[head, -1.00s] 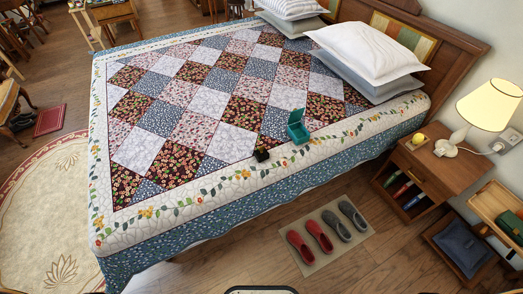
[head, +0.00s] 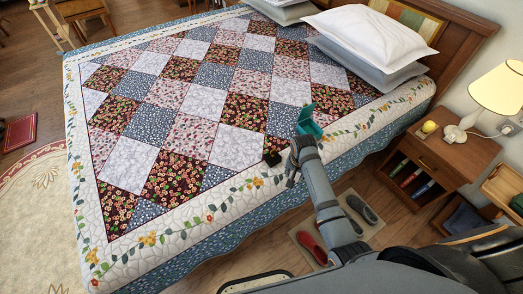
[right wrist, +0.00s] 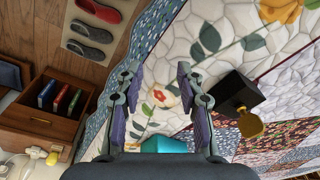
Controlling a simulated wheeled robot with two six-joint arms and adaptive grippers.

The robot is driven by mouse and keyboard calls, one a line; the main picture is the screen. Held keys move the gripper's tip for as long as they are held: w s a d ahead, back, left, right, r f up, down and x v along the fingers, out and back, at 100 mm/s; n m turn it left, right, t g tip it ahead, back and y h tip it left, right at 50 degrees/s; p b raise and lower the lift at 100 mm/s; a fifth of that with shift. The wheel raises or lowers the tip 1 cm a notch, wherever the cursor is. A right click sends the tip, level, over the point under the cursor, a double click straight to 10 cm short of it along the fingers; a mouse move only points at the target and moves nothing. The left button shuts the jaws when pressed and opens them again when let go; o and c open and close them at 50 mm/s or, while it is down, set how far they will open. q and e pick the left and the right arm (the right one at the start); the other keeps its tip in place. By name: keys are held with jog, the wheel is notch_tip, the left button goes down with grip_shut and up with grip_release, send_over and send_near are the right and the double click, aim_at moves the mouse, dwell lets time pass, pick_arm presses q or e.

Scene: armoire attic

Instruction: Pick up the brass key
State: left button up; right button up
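A gold-coloured piece that looks like the brass key (right wrist: 250,124) shows in the right wrist view. It sticks out of a small black block (right wrist: 238,94) on the quilt; the rest of it is hidden. The block is a small dark shape in the head view (head: 272,158), where the key is too small to make out. My right gripper (right wrist: 158,82) is open and empty over the bed's floral border. In the right wrist view, the block is just right of its right finger, apart from it. In the head view, the gripper (head: 293,168) is right of the block. My left gripper is out of view.
An open teal box (head: 307,124) stands on the quilt close behind my right gripper; part of it shows in the right wrist view (right wrist: 167,146). White and grey pillows (head: 369,36) lie at the headboard. A nightstand (head: 440,160) with a lamp is right of the bed.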

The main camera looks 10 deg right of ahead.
aim_at(273, 151)
jog(key=w+a+r+m, duration=0.1)
jog(key=w+r+m, duration=0.1)
jog(key=w+r, duration=0.1)
jog(key=w+a+r+m+g, duration=0.1)
jog(key=w+a+r+m, duration=0.1)
jog(key=w+r, duration=0.2)
jog(key=w+a+r+m, duration=0.2)
jog(key=w+r, duration=0.1)
jog(key=r, duration=0.3)
jog(key=shift+w+a+r+y+b, duration=0.1)
jog(key=shift+w+y+b, duration=0.2)
jog(key=shift+b, duration=0.1)
notch_tip(273, 151, down, 5)
jog(key=shift+s+r, duration=0.1)
jog(key=shift+a+f, duration=0.15)
jog(key=shift+f, duration=1.3)
jog(key=shift+a+f, duration=0.15)
jog(key=shift+f, duration=1.25)
grip_shut()
